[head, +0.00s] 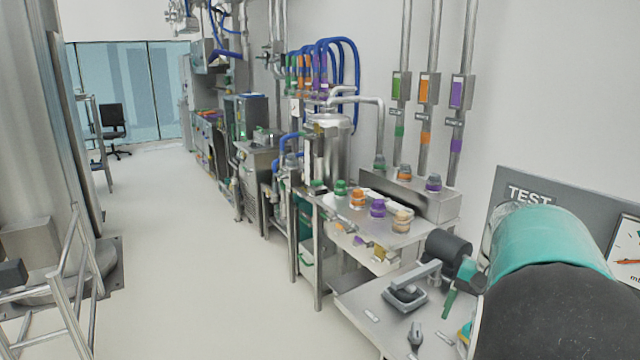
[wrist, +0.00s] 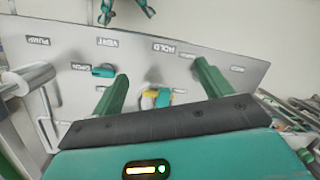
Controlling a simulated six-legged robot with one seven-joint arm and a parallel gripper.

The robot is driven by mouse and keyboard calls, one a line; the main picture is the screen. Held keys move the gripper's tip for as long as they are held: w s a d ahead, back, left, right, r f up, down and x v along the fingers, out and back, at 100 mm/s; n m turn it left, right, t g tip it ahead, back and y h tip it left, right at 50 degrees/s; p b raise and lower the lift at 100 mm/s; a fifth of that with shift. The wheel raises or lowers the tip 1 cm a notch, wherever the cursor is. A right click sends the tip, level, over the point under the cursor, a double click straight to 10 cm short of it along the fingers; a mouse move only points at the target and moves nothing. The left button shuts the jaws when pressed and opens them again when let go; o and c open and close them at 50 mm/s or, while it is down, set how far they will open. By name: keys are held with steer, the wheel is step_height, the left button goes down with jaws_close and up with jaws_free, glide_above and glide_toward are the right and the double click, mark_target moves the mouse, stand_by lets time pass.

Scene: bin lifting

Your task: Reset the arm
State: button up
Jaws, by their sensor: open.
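My gripper (wrist: 162,82) shows in the wrist view with its two green fingers spread wide apart. Nothing is between the fingers. Beyond them is a grey labelled panel (wrist: 215,68). A small teal knob (wrist: 103,71) is on the panel to the left of the fingers, and a yellow and teal part (wrist: 158,97) shows between them, farther back. In the head view my teal and black arm fills the lower right, above the near bench, and hides part of the panel behind it. I cannot make out the fingertips clearly there.
The near steel bench (head: 375,318) carries a grey handle fixture (head: 408,296). Behind it, a steel table (head: 405,235) holds several coloured fittings. Vertical pipes run up the right wall. A metal railing (head: 70,290) stands at the left. The pale floor (head: 190,270) between is clear.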

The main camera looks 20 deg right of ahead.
steer(key=w+a+r+n+t+h, duration=0.1)
steer(key=a+n, duration=0.2)
steer(key=a, duration=0.5)
steer(key=w+a+r+n+t, duration=0.1)
steer(key=a+r+n, duration=0.1)
steer(key=a, duration=0.7)
steer(key=s+a+n+t, duration=0.1)
steer(key=s+a+n, duration=0.1)
steer(key=a, duration=0.6)
steer(key=s+a+f+n+t+h, duration=0.1)
steer(key=s+a+n+t, duration=0.1)
steer(key=a, duration=0.5)
steer(key=shift+s+a+f+n, duration=0.35)
steer(key=shift+s+n, duration=0.5)
steer(key=shift+n, duration=0.35)
steer(key=c, duration=0.9)
steer(key=shift+d, duration=0.2)
